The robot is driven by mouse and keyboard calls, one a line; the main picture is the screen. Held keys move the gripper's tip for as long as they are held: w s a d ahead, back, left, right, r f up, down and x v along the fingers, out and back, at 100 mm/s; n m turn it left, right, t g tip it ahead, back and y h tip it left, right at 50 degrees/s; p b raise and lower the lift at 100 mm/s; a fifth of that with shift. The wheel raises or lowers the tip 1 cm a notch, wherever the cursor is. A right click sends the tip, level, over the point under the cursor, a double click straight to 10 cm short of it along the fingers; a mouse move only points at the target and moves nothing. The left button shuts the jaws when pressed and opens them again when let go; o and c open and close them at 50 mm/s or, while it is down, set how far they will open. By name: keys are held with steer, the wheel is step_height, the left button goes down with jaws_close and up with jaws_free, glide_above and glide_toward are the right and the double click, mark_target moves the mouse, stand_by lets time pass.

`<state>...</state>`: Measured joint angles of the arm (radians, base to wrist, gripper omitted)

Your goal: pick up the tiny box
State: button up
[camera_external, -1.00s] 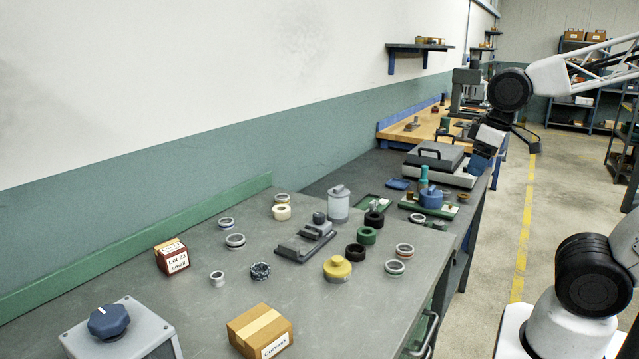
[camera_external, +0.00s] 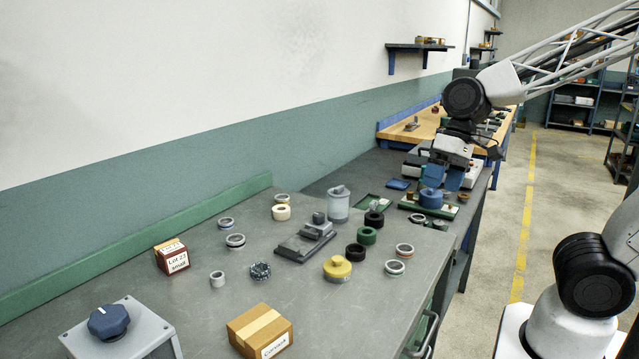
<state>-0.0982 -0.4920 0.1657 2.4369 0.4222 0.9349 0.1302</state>
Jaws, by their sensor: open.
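Two boxes lie on the grey bench, and I cannot tell for sure which one is the tiny box. The smaller is a reddish-brown box (camera_external: 172,257) with a white label reading "Lot 23 small", at the left near the green back ledge. The larger is a tan cardboard box (camera_external: 260,331) with a label, at the front. My gripper (camera_external: 446,181) is open, with blue fingers pointing down over the far end of the bench, near the blue round part (camera_external: 431,198). It is far from both boxes and holds nothing visible.
Several rings and collars lie between, with a yellow knobbed part (camera_external: 337,269), a grey fixture (camera_external: 305,240) and a grey cylinder (camera_external: 338,205). A grey control box with a blue knob (camera_external: 108,321) stands at front left. Bare bench surrounds the reddish-brown box.

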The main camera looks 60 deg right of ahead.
steer(key=w+a+f+m+g+y, duration=0.1)
steer(key=w+a+f+m+y, duration=0.3)
steer(key=a, duration=0.5)
steer(key=w+a+f+m+y, duration=0.2)
steer(key=w+a+m, duration=0.3)
steer(key=a, duration=0.5)
steer(key=m+y, duration=0.2)
steer(key=m, duration=0.2)
glide_toward(272, 316)
steer(key=s+d+r, duration=0.2)
steer(key=s, duration=0.2)
steer(key=w+a+f+m, duration=0.1)
steer(key=a, duration=0.1)
steer(key=w+a+f+m+t+y, duration=0.1)
steer(key=f, duration=0.1)
steer(key=w+a+f+m+t, duration=0.1)
steer(key=a+f+m, duration=0.1)
steer(key=shift+w+a+f, duration=0.1)
steer(key=shift+a, duration=0.2)
steer(key=shift+x, duration=1.3)
steer(key=shift+r+x, duration=0.1)
steer(key=shift+x, duration=1.2)
steer(key=shift+r+x, duration=0.15)
steer(key=shift+x, duration=1.15)
steer(key=shift+w, duration=0.15)
